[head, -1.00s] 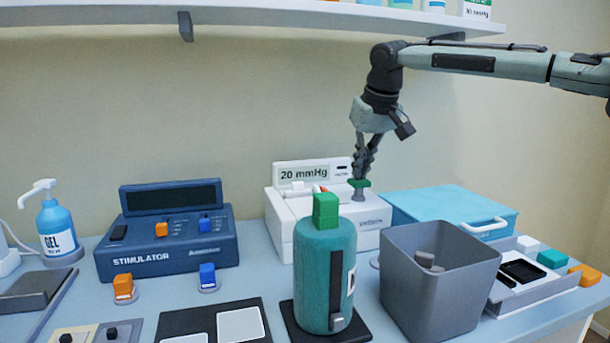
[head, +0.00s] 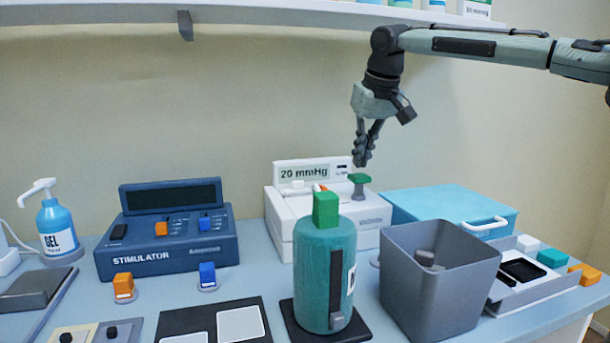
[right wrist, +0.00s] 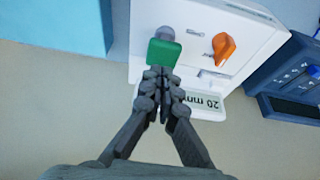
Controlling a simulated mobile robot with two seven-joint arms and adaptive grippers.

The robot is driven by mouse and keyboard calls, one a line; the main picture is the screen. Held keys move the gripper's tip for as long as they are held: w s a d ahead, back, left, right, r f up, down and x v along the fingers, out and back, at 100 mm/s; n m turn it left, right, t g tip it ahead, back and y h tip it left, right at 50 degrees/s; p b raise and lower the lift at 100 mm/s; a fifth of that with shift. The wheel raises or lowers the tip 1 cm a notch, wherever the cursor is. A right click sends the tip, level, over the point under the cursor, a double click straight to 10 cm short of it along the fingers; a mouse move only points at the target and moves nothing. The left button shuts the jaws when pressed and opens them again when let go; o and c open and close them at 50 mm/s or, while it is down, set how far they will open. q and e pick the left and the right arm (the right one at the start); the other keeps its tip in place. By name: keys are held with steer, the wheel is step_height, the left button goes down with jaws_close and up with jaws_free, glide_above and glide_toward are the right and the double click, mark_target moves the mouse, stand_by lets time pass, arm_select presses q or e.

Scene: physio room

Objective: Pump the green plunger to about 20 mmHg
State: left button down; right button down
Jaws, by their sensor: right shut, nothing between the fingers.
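The white pump unit (head: 290,212) stands at the back of the bench, and its upright panel (head: 302,174) reads "20 mmHg". The green plunger (head: 359,179) stands up on a grey stem at the unit's right side. My right gripper (head: 361,163) is shut and empty, pointing down just above the plunger with a small gap. In the right wrist view, the closed fingertips (right wrist: 158,74) are near the green plunger top (right wrist: 164,52), and an orange knob (right wrist: 223,48) is beside it on the white unit. My left gripper is not in view.
A teal bottle with a green cap (head: 325,270) stands in front of the unit. A grey bin (head: 440,290) and a blue box (head: 450,207) are to the right. A blue stimulator (head: 165,240) is to the left. A shelf (head: 260,20) runs overhead.

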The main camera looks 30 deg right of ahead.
steer(key=shift+r, duration=2.4)
steer(key=shift+f, duration=0.1)
